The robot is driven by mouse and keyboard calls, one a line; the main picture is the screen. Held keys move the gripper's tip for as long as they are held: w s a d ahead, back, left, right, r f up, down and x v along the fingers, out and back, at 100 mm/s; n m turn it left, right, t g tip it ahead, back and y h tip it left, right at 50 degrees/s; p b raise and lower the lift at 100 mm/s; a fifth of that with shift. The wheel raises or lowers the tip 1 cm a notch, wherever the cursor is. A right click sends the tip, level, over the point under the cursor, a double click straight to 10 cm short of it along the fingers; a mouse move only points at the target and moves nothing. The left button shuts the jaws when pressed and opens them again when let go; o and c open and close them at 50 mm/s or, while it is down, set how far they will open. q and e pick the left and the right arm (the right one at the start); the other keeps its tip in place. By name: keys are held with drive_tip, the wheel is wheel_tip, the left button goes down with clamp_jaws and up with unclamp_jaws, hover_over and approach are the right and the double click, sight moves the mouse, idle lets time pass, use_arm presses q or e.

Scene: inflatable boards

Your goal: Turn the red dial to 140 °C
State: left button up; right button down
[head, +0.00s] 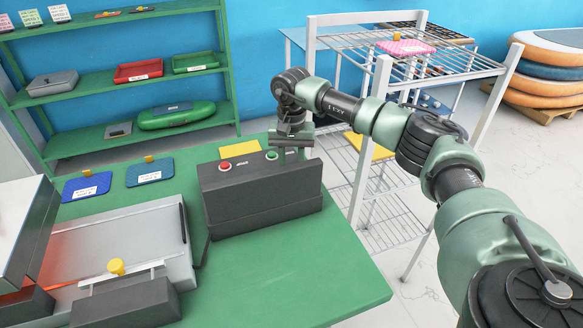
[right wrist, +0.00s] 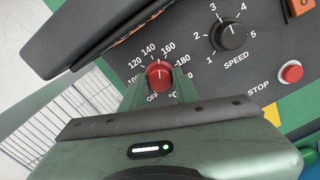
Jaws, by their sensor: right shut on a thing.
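The red dial (right wrist: 158,75) sits on a dark control panel (right wrist: 205,75) in the right wrist view. Its white mark points roughly between the printed 140 and 160; the exact reading is too small to tell. My right gripper (right wrist: 160,88) is shut on the dial, a finger at each side. In the head view my right gripper (head: 291,150) reaches down to the top right of the dark control box (head: 262,205); the dial is hidden there. My left gripper is not in view.
A black speed knob (right wrist: 232,36) and a red stop button (right wrist: 291,72) are beside the dial. The box stands on a green table (head: 270,285), with a grey machine (head: 145,245) at left. A white wire rack (head: 385,130) stands close behind my right arm.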

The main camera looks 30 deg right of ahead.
drive_tip(key=shift+r+n, duration=0.1)
drive_tip(key=shift+n, duration=1.8)
drive_tip(key=c, duration=1.1)
unclamp_jaws()
drive_tip(key=shift+o, duration=0.2)
drive_tip(key=shift+r+b, duration=0.7)
drive_tip(key=shift+r, duration=3.2)
